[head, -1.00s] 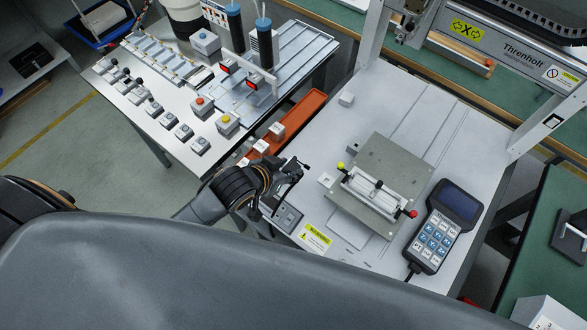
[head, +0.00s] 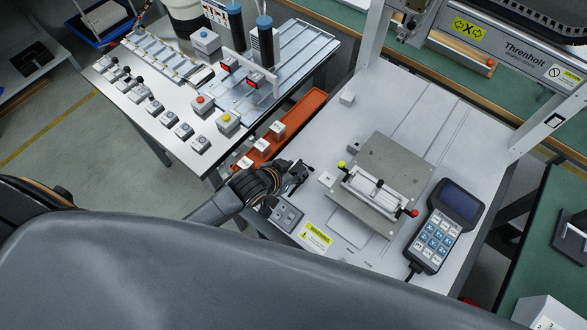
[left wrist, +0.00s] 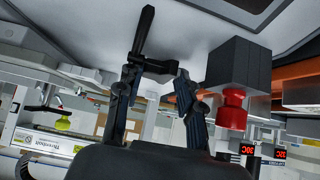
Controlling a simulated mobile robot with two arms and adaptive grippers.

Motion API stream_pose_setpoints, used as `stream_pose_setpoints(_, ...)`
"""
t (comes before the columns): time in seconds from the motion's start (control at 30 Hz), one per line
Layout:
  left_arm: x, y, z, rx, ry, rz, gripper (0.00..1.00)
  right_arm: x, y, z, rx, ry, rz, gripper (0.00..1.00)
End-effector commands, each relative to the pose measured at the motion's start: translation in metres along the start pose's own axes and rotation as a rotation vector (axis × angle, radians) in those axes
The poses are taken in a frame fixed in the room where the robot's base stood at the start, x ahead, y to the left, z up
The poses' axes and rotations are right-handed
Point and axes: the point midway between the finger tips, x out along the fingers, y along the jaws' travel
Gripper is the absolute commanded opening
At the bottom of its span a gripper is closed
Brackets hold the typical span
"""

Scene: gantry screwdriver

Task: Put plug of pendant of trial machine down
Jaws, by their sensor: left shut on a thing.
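The pendant (head: 441,226), grey with a dark screen and blue and white keys, lies on the right part of the white machine table (head: 440,120). Its dark cable leaves the lower end and is lost behind my body. My left gripper (head: 300,172) is low over the table's left edge, left of the grey plate with the clamp. In the left wrist view, my left gripper (left wrist: 158,88) is shut on a small black piece (left wrist: 156,66), which looks like the plug. A slim black part sticks out from it. I cannot tell whether it touches the table. My right gripper is not in view.
The grey plate (head: 380,160) carries a clamp with red and yellow knobs. A dark block with a red button (left wrist: 231,105) is close beside the left gripper. An orange bin (head: 303,112) lies between the tables. The table's back part is clear.

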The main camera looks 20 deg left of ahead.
Motion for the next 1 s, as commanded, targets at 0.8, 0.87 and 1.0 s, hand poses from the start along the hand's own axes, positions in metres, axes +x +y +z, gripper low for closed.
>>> stream_pose_setpoints(0.8,0.007,0.000,0.011,0.000,-0.008,0.000,0.46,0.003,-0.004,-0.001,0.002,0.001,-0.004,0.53)
stream_pose_setpoints(0.87,0.006,0.000,0.010,0.000,-0.008,0.000,0.46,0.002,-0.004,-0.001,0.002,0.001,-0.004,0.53)
stream_pose_setpoints(1.0,-0.004,0.000,-0.001,0.000,-0.006,0.000,0.46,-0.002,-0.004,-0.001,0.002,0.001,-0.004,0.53)
